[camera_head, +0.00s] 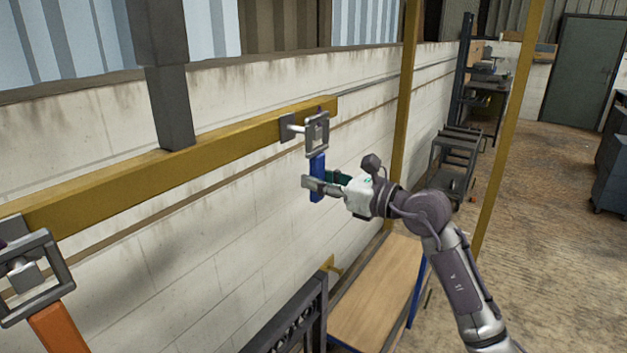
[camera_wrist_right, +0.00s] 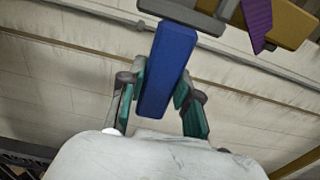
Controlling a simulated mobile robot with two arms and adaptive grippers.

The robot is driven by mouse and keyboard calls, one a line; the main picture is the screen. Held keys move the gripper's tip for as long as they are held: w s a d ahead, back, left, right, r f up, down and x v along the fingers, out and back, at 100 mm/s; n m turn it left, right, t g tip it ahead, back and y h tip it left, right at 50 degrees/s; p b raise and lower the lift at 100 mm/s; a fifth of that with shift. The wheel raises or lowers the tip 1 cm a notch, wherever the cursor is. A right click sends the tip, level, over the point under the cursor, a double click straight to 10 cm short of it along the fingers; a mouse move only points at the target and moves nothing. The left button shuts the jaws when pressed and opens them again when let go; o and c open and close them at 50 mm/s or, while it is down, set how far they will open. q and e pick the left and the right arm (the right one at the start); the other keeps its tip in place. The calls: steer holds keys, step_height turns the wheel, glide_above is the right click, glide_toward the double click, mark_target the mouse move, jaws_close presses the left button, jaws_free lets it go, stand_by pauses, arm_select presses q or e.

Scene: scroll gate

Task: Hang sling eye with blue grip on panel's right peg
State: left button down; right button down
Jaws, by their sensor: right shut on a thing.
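The blue grip (camera_head: 317,178) hangs below a grey square sling eye (camera_head: 317,134). My right gripper (camera_head: 336,187) is shut on the blue grip, which also shows between the fingers in the right wrist view (camera_wrist_right: 167,70). The eye is upright at the right peg (camera_head: 296,128) near the right end of the yellow beam (camera_head: 235,142). The peg reaches to the eye's frame; whether it passes through the opening I cannot tell. A purple strap (camera_wrist_right: 257,22) shows beside the beam in the right wrist view. My left gripper is not in view.
Another grey eye (camera_head: 35,275) with an orange grip (camera_head: 58,330) is at the beam's left end. A pale wall (camera_head: 200,235) stands behind the beam. Yellow posts (camera_head: 508,120) and a wooden-topped bench (camera_head: 375,290) are near my right arm. The floor at right is largely clear.

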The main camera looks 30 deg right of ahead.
steer(key=shift+b+v, duration=0.85)
steer(key=shift+v, duration=1.25)
steer(key=shift+b+v, duration=1.55)
steer(key=shift+v, duration=0.9)
